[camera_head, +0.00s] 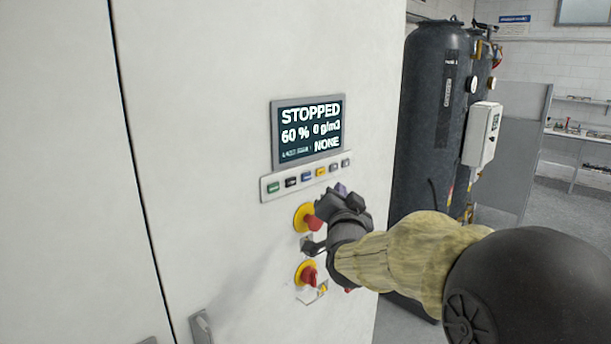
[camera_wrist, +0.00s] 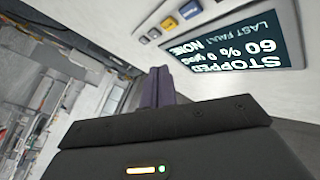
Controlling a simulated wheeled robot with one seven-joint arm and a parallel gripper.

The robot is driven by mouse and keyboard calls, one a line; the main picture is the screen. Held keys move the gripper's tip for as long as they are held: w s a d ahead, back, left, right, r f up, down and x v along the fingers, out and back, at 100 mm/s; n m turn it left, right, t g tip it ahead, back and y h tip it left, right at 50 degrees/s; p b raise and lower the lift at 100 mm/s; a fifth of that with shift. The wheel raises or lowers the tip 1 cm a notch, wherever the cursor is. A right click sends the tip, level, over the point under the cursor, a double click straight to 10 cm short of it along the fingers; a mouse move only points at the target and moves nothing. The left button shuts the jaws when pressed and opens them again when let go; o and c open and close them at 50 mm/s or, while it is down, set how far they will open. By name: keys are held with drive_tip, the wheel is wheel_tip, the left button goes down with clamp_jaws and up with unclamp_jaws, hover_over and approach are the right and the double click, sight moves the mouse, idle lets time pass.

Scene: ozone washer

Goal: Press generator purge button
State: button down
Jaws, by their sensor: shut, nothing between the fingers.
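The generator panel shows a screen (camera_head: 308,130) reading STOPPED, 60 %, 0 g/m3 and NONE; the screen also shows in the wrist view (camera_wrist: 245,45), upside down. Below it runs a strip of small buttons: green (camera_head: 273,187), black (camera_head: 291,182), blue (camera_head: 306,177), yellow (camera_head: 320,172) and grey ones (camera_head: 346,162) at right. Their labels are too small to read, so I cannot tell which is purge. My gripper (camera_head: 341,190) is shut and empty, just below the strip's right part. In the wrist view its fingertips (camera_wrist: 158,70) appear apart from the buttons.
A red emergency knob on a yellow ring (camera_head: 304,217) sits close beside my gripper, and a red rotary switch (camera_head: 307,275) is below. A cabinet handle (camera_head: 201,327) is at lower left. Dark tanks (camera_head: 428,120) stand right of the cabinet.

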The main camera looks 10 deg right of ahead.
sight(306, 177)
drive_tip(key=w+a+p, duration=0.1)
drive_tip(key=w+a, duration=0.3)
drive_tip(key=w, duration=0.1)
drive_tip(key=shift+w+p, duration=0.25)
drive_tip(key=shift+p, duration=0.15)
drive_tip(key=shift+a, duration=0.15)
idle(1.6)
drive_tip(key=shift+w+a, duration=0.2)
drive_tip(key=shift+w, duration=0.15)
drive_tip(key=shift+w+a+b, duration=0.25)
drive_tip(key=shift+w+b, duration=0.05)
idle(0.9)
drive_tip(key=shift+s+d, duration=0.1)
drive_tip(key=shift+s, duration=0.05)
drive_tip(key=shift+s+d+f+b, duration=0.1)
drive_tip(key=shift+b, duration=0.3)
drive_tip(key=shift+s+d+b, duration=0.3)
drive_tip(key=shift+s, duration=0.15)
